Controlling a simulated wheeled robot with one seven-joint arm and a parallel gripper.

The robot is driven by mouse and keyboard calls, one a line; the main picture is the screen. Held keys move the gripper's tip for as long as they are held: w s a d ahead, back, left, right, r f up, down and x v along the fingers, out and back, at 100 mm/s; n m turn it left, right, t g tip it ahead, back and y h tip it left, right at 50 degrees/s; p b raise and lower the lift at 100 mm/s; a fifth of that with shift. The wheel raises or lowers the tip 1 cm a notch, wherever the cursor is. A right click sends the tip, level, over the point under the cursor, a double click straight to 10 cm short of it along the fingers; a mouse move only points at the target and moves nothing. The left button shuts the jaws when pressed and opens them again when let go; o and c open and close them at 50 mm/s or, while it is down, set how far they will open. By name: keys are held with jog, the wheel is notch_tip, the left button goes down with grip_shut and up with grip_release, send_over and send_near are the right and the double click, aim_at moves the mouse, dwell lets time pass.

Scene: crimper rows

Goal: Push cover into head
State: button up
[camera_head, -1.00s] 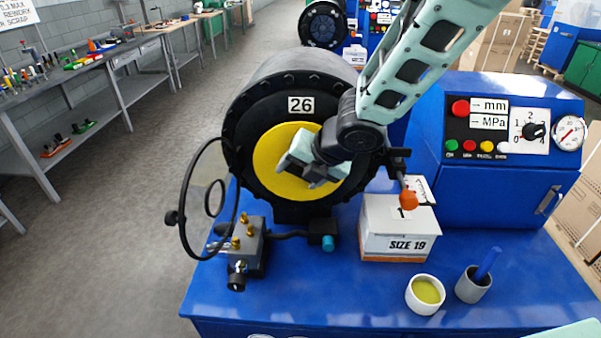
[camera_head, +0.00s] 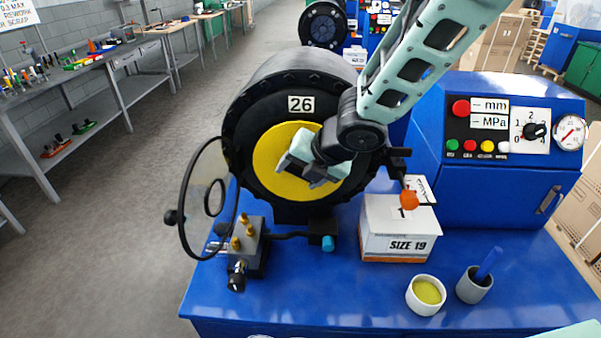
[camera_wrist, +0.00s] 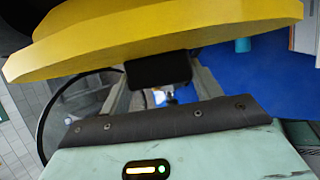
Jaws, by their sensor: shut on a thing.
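The cover is a flat yellow disc (camera_head: 270,165) at the front face of the black round head (camera_head: 236,118) marked 26. The disc sits inside the head's dark ring as seen from here; how deep it sits I cannot tell. My gripper (camera_head: 318,177) is in front of the disc, hiding part of its middle and lower right. In the wrist view the cover (camera_wrist: 160,32) spans the top as a thick yellow edge. A black block-shaped handle (camera_wrist: 158,70) juts from it between my fingers, and my gripper is shut on it.
A black hoop (camera_head: 184,225) stands left of the head. A valve block (camera_head: 247,252) sits below it. A SIZE 19 box (camera_head: 399,230), a white cup (camera_head: 425,294) and a grey cup (camera_head: 473,286) stand right. The blue bench (camera_head: 330,297) is clear in front.

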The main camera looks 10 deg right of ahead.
jog(key=shift+w+d+r+p, duration=0.1)
jog(key=shift+w+d+p, duration=0.05)
jog(key=shift+w+p, duration=0.55)
jog(key=o, duration=1.2)
jog(key=shift+w, duration=0.1)
jog(key=p+v, duration=0.7)
jog(key=v, duration=1)
jog(key=shift+d, duration=0.15)
